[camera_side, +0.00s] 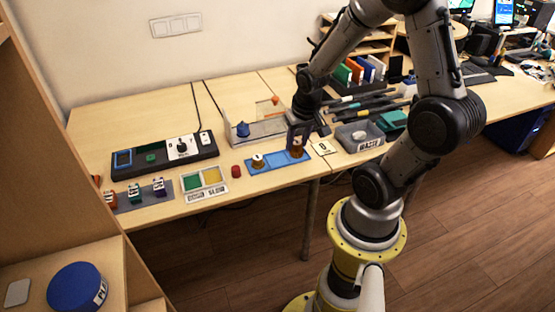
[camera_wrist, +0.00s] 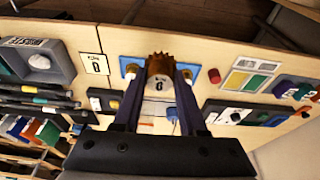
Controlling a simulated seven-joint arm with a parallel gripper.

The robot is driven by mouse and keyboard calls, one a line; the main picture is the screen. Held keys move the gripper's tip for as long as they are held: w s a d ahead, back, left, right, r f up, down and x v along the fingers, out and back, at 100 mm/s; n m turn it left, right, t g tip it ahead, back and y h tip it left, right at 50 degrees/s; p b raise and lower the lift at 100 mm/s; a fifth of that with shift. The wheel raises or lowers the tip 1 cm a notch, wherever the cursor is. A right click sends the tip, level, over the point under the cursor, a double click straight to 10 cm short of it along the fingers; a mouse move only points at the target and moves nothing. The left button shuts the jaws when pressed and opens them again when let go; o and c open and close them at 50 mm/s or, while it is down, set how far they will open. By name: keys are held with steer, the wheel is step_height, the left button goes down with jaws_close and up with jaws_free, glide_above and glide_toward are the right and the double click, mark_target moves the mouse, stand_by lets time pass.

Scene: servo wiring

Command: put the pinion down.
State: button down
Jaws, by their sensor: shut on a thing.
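The pinion (camera_wrist: 160,72) is a brown toothed gear with a pale, numbered face. It is between the two fingertips of my gripper (camera_wrist: 158,88) in the wrist view. In the side view my gripper (camera_side: 298,135) points down, shut on the pinion (camera_side: 297,148), over the right end of a blue mat (camera_side: 278,166). I cannot tell whether the pinion touches the mat.
A numbered card (camera_side: 324,148) and a grey bin (camera_side: 359,137) are to the right. A red knob (camera_side: 236,171) and a tray with green and yellow panels (camera_side: 204,183) are to the left. Behind the mat stands a clear-walled fixture with a blue piece (camera_side: 243,129).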

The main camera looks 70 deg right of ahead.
steer(key=shift+s+a, duration=0.25)
steer(key=shift+s, duration=0.35)
steer(key=shift+s+a, duration=0.2)
steer(key=shift+s, duration=0.35)
steer(key=shift+w+d, duration=0.15)
steer(key=shift+w, duration=0.05)
steer(key=w+d+f, duration=0.2)
steer(key=w+f, duration=0.1)
steer(key=w+d+f, duration=0.3)
steer(key=w, duration=0.1)
steer(key=w+d+f, duration=0.3)
steer(key=shift+w+d, duration=0.1)
steer(key=shift+w, duration=0.1)
steer(key=shift+x, duration=1.8)
steer(key=shift+s+f, duration=0.15)
steer(key=shift+c, duration=2.3)
jaws_free()
